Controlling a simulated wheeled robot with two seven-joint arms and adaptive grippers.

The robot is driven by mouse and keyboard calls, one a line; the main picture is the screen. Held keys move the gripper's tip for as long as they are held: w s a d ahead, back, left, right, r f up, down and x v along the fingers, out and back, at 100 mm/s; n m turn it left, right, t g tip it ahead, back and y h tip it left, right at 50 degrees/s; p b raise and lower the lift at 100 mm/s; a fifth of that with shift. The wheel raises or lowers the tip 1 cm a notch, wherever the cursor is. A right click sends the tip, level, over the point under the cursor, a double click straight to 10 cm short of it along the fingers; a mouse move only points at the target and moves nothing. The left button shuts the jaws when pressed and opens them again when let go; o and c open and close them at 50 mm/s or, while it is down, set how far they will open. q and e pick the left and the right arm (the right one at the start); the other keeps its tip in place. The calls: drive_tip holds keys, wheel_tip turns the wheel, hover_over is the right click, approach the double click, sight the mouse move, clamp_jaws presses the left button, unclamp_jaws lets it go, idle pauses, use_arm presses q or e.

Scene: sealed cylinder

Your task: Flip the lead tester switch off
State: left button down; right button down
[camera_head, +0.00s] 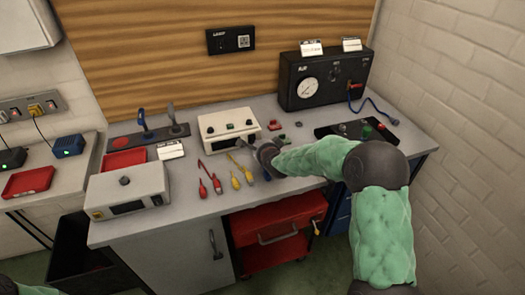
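A small white box (229,129) with dark and green knobs or sockets on its front stands in the middle of the workbench; it may be the lead tester, but its label cannot be read. My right arm comes in from the right, and my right gripper (245,149) is low over the bench, just in front of the box's right side. Its fingers are small and dark, partly hidden by the wrist, so their opening and any contact with the box cannot be told. The switch cannot be made out clearly. My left gripper is out of view.
A black gauge unit (325,79) stands at the back right. Red and yellow leads (210,178) lie before the white box. A larger white box (128,191) is at the front left, near a red tray (124,160).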

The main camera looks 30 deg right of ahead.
drive_tip(key=v, duration=1.1)
drive_tip(key=shift+s, duration=0.2)
drive_tip(key=shift+f, duration=0.15)
